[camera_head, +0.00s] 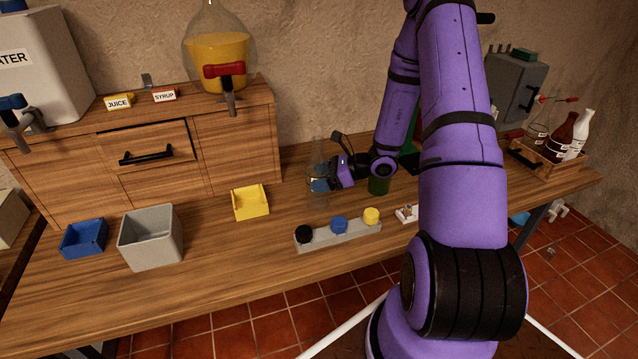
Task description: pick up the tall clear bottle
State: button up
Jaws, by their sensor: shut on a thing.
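The tall clear bottle (317,191) stands upright on the wooden table, right of the yellow bin and behind the row of coloured caps. It is see-through, so its outline is faint. My gripper (322,184) reaches in from the right at the bottle's middle and is shut on it. The far finger and exact contact are hard to make out through the glass. My purple arm crosses the right half of the view and hides part of the table behind it.
A green item (379,185) stands close right of my gripper. A grey strip (340,236) with black, blue and yellow caps lies in front. A yellow bin (250,203), grey bin (151,238) and blue bin (84,238) stand left. A wooden crate (547,156) of bottles stands far right.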

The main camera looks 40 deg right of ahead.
aim_at(320, 146)
notch_tip(320, 146, up, 10)
dwell(0.6)
jog(key=w+a+f+m+t+h, duration=0.2)
jog(key=w+a+m+h, duration=0.1)
jog(key=w+a, duration=0.7)
jog(key=shift+w+a+f+m+t+h, duration=0.3)
jog(key=shift+w+a+f+m, duration=0.1)
jog(key=shift+a, duration=1.2)
jog(key=shift+s, duration=0.1)
